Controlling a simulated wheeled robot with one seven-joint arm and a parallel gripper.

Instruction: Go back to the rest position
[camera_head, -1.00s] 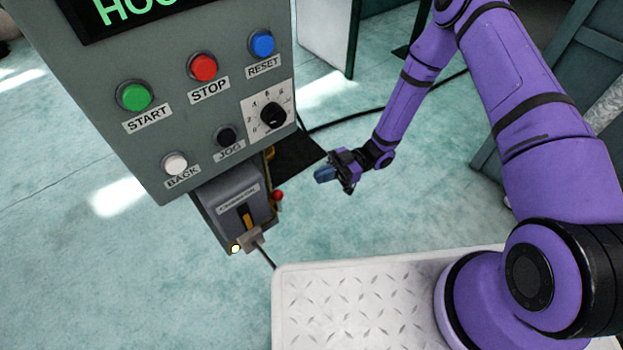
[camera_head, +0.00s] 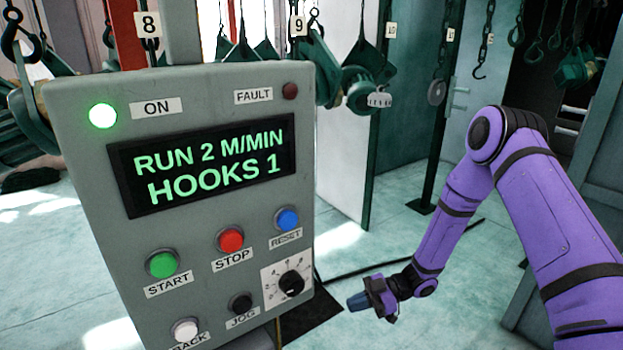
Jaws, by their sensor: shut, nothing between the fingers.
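My gripper (camera_head: 360,301) is at the end of my purple arm, to the right of the control panel's lower right corner. It is shut and empty, with its dark blue fingertips pointing left, apart from the panel. The grey control panel (camera_head: 75,195) stands at the left. Its display (camera_head: 205,165) reads "RUN 2 M/MIN, HOOKS 1". The green ON lamp (camera_head: 103,116) is lit and the FAULT lamp (camera_head: 290,91) is dark red.
The panel carries a green START button (camera_head: 162,264), a red STOP button (camera_head: 231,240), a blue RESET button (camera_head: 287,219) and a black dial (camera_head: 292,284). Hooks and green hoist parts (camera_head: 375,90) hang behind it. A dark post (camera_head: 428,150) stands beyond my arm. Open floor lies around my gripper.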

